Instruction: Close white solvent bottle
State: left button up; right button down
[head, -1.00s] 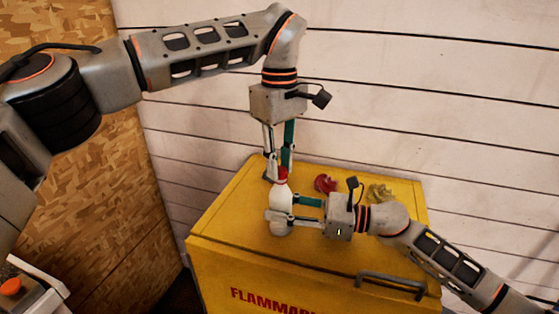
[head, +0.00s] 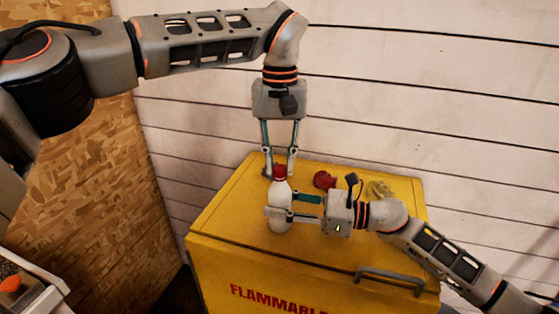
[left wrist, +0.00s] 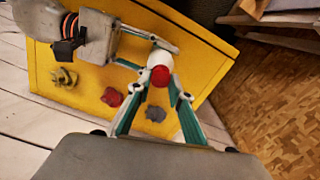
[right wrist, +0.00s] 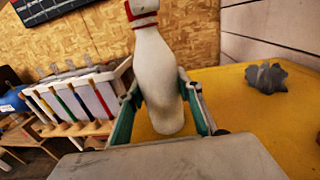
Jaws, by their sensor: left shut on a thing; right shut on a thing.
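The white solvent bottle (head: 280,207) stands upright on the yellow cabinet in the head view. My right gripper (head: 279,215) is shut around its body from the right. The bottle also fills the middle of the right wrist view (right wrist: 160,80). A red cap (head: 280,170) sits at the bottle's top. My left gripper (head: 279,174) points straight down from above, with its fingers on either side of the red cap. The red cap shows between the fingertips in the left wrist view (left wrist: 160,76). Whether the cap's thread is fully seated cannot be seen.
The yellow flammables cabinet (head: 240,235) bears the bottle. A crumpled red thing (head: 324,180), a crumpled olive thing (head: 379,190) and a crumpled grey thing (right wrist: 265,77) lie on its top. A white plank wall stands close behind. The cabinet's front left top is clear.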

pick_arm(q)
jog(key=o, duration=0.7)
jog(key=shift+r, duration=2.3)
jog(key=shift+c, duration=0.5)
